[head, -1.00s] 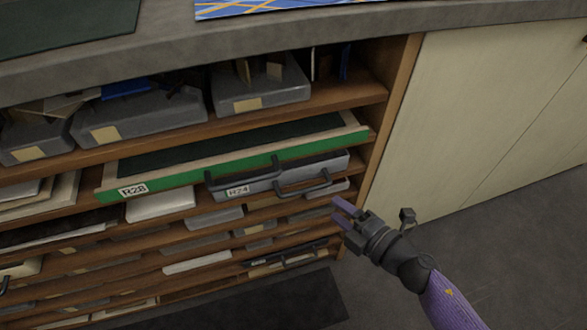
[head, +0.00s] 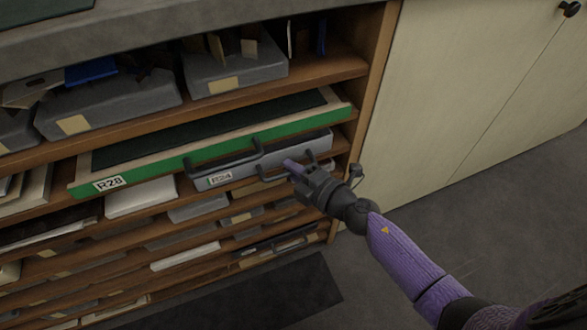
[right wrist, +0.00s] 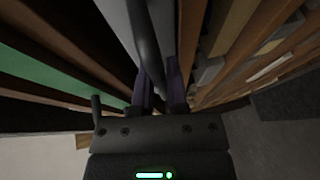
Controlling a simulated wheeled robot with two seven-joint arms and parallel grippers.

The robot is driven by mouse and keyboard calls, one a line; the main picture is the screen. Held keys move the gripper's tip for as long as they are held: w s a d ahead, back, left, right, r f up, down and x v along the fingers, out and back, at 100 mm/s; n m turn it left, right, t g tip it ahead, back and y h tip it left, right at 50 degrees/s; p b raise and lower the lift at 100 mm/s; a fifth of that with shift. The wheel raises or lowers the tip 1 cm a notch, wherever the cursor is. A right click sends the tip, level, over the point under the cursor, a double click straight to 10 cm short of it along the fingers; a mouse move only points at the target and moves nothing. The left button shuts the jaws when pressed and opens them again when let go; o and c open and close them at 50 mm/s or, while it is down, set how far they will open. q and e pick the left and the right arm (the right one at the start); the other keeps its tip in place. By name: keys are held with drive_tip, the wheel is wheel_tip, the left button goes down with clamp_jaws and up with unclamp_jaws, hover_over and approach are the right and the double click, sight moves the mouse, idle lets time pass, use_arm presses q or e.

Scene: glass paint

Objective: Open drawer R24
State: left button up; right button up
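Drawer R24 (head: 305,145) is a grey-fronted drawer with a white "R24" label (head: 219,179). It sits just below the green-fronted drawer R28 (head: 222,147), near the right end of the rack. In the right wrist view, the dark handle bar (right wrist: 148,50) runs down between the two purple fingers (right wrist: 159,88). The fingers stand apart, with no clear grip on the bar. My left gripper is not in view.
Grey bins (head: 235,75) fill the shelf above. A wooden side panel (head: 372,80) and cream cupboard doors (head: 455,90) stand to the right.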

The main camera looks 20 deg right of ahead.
clamp_jaws()
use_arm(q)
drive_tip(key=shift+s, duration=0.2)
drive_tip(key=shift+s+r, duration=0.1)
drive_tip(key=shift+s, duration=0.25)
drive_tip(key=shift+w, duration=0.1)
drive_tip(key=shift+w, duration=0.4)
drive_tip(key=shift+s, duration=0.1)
